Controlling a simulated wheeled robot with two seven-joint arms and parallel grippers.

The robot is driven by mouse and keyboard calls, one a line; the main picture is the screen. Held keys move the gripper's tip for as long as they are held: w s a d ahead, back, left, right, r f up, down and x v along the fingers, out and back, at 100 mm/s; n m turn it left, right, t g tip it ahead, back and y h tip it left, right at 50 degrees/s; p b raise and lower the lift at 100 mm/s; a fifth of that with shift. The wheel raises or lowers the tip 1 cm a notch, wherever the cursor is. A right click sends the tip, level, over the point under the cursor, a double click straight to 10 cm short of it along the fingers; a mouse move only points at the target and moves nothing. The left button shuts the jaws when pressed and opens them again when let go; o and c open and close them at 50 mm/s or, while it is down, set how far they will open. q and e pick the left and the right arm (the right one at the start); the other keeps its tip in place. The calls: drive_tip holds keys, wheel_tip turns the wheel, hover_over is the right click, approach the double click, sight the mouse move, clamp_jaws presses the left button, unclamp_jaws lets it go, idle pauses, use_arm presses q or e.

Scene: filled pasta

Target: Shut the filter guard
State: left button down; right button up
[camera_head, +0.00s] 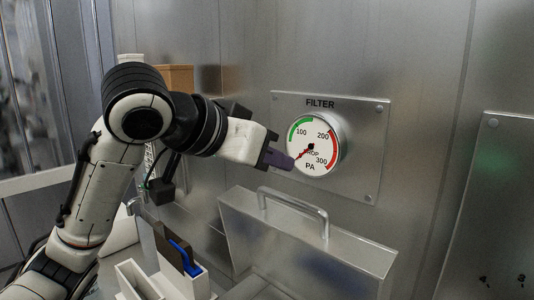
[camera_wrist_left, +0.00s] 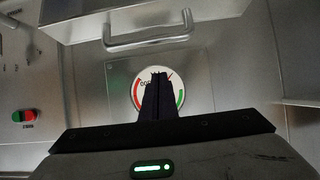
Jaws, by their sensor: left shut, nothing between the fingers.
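A FILTER gauge plate (camera_head: 360,120) is fixed to the metal wall, with a round dial (camera_head: 322,130) marked green and red. Below it a broad metal panel (camera_head: 300,255) with a bar handle (camera_head: 300,203) stands out from the wall; it looks like the filter guard, lowered clear of the dial. The handle also shows at the top of the left wrist view (camera_wrist_left: 150,38). My left gripper (camera_head: 284,160) is shut and empty, its dark fingertips in front of the dial's lower left, above the handle. Whether they touch the dial I cannot tell. My right gripper is out of view.
A white holder (camera_head: 190,283) with dark and blue items stands below my left arm. A brown box (camera_head: 178,78) is behind the arm. Another metal panel (camera_head: 500,200) is at the right. A red and green switch (camera_wrist_left: 24,116) shows in the left wrist view.

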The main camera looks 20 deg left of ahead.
sight(281, 199)
use_arm(q)
drive_tip(key=x, duration=0.3)
drive_tip(key=shift+w+d+f, duration=0.15)
drive_tip(key=shift+w, duration=0.2)
drive_tip(key=shift+s+a+f, duration=0.15)
drive_tip(key=shift+s+f, duration=0.2)
drive_tip(key=shift+f, duration=0.25)
drive_tip(key=shift+s+a+f, duration=0.2)
drive_tip(key=shift+s+f, duration=0.2)
drive_tip(key=shift+f, duration=0.2)
drive_tip(key=shift+s+a+f, duration=0.1)
drive_tip(key=shift+s+f, duration=0.2)
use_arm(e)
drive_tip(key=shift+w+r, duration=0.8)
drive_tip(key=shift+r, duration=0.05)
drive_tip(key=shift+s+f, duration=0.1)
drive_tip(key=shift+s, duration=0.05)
